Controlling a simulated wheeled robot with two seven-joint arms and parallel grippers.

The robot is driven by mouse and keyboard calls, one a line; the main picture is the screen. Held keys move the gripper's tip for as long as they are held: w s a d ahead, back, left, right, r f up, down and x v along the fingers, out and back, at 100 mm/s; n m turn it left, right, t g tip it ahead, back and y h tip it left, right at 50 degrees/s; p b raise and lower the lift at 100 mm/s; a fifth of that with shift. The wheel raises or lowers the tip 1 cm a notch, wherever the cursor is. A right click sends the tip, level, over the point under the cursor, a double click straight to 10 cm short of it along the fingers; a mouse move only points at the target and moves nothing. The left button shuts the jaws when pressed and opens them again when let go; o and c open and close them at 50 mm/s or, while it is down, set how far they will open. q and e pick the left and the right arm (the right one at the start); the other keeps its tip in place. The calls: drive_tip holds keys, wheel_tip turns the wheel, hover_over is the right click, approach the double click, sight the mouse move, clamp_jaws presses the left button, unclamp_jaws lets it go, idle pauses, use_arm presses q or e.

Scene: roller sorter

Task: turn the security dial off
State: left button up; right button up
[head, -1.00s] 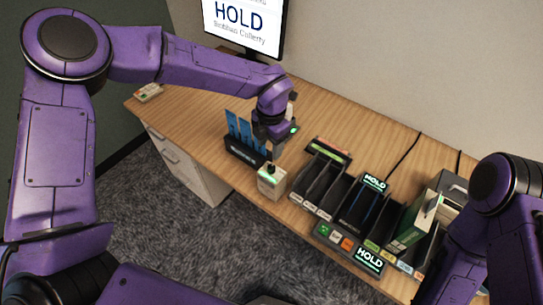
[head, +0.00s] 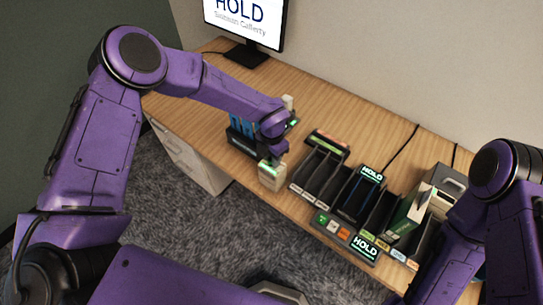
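A small beige box (head: 271,180) stands at the table's front edge, left of the sorter slots. A green light glows on its top. A dark knob showed on the box earlier and is now hidden by my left gripper (head: 275,156), so I cannot read its setting. The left gripper points down at the top of the box, touching or just above it. I cannot tell if its fingers are shut on the knob. My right arm is at the right edge, and its gripper is out of view.
Black sorter slots (head: 322,168) with lit HOLD signs (head: 365,246) stand right of the box. A dark rack with blue cards (head: 242,125) is behind it to the left. A monitor (head: 245,18) showing HOLD stands at the back. The left tabletop is mostly clear.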

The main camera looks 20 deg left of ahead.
use_arm(q)
clamp_jaws()
drive_tip(key=shift+w+f+n+b, duration=0.1)
drive_tip(key=shift+f+n+b, duration=0.05)
drive_tip(key=shift+n+b, duration=0.85)
drive_tip(key=n+b, duration=0.2)
drive_tip(key=shift+n, duration=0.3)
drive_tip(key=n+b, duration=0.3)
drive_tip(key=shift+n+b, duration=1)
drive_tip(key=shift+n, duration=0.6)
drive_tip(key=shift+r, duration=0.2)
